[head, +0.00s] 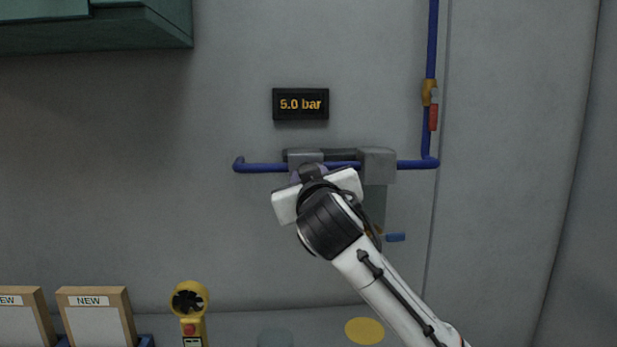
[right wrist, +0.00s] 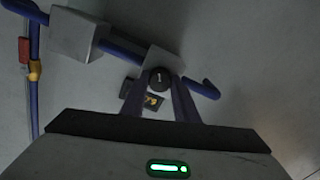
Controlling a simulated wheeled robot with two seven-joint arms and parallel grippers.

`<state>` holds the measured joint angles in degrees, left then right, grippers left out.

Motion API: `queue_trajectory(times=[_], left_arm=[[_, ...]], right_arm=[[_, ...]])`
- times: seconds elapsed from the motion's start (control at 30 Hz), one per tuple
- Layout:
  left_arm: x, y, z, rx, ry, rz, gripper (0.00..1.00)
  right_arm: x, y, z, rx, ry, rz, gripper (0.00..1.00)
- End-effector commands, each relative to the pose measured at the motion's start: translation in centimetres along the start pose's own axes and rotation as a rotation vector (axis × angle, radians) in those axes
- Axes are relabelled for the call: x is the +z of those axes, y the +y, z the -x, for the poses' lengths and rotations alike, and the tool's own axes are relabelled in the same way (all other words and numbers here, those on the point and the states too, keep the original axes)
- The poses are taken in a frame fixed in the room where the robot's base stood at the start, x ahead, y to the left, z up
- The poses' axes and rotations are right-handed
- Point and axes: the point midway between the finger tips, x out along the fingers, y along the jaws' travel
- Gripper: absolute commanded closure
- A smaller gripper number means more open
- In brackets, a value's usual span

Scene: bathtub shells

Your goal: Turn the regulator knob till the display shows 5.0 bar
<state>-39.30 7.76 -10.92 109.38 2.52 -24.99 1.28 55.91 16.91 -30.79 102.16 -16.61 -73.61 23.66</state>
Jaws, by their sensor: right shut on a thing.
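The black display (head: 300,104) on the wall reads "5.0 bar" in orange. The regulator (head: 376,165) is a grey body set in a blue pipe below the display. Its dark round knob (right wrist: 160,79) shows in the right wrist view, between the two fingers of my right gripper (right wrist: 163,98). The right gripper is shut on the knob. In the head view my right gripper (head: 309,172) is at the regulator's left part and hides the knob. The display (right wrist: 152,101) is partly hidden by the fingers in the right wrist view. My left gripper is in neither view.
A yellow valve (head: 429,92) with a red handle (head: 433,117) sits on the upright pipe at right. Boxes marked NEW (head: 97,315) and a yellow handheld device (head: 190,312) stand lower left. A teal cabinet (head: 100,28) hangs upper left.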

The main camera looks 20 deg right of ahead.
Motion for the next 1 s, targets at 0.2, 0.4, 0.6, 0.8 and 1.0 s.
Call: queue_trajectory(times=[0.2,0.4,0.6,0.8,1.0], left_arm=[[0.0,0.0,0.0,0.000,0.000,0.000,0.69],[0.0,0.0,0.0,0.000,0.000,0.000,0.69],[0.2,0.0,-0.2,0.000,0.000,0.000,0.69],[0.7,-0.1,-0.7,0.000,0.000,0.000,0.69],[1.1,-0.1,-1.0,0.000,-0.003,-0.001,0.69]], right_arm=[[-0.1,0.0,0.0,0.000,0.001,0.001,0.54],[0.0,0.0,0.0,0.000,0.001,0.001,0.54],[0.0,-0.1,1.0,-0.002,0.002,0.001,0.54],[0.1,-0.2,4.7,-0.003,0.005,-0.001,0.54],[0.0,-0.1,8.3,-0.002,0.003,-0.001,0.54]])
